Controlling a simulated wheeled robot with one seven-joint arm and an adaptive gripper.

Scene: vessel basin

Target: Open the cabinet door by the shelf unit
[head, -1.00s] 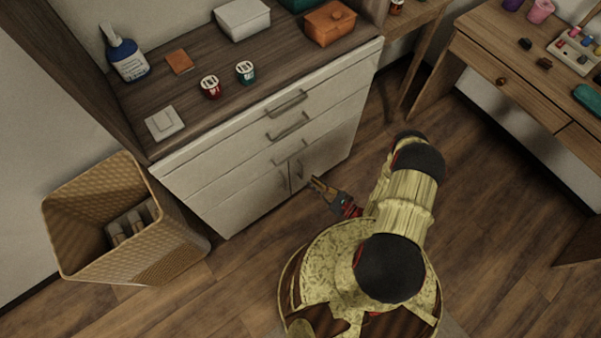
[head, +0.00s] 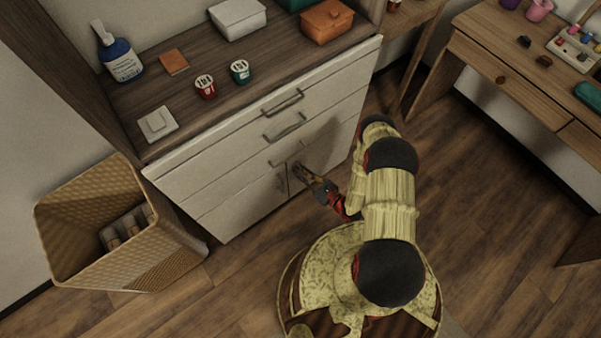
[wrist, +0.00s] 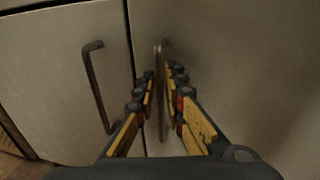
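The white cabinet (head: 225,165) has drawers above and two doors at the bottom. The left door (wrist: 60,75) and right door (wrist: 240,70) look closed, with a dark seam between them. The right door's upright bar handle (wrist: 161,58) stands between the fingers of my gripper (wrist: 161,78). The fingers are apart, one on each side of the bar, with a small gap showing. The left door's handle (wrist: 97,88) is free, left of the fingers. In the head view my gripper (head: 299,169) is at the doors and hides the right handle.
A wicker basket (head: 165,255) stands on the floor left of the cabinet. A wooden desk (head: 500,65) is at the right. Small items, including a blue bottle (head: 122,62), stand on the cabinet top. Floor (head: 480,230) is clear to my right.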

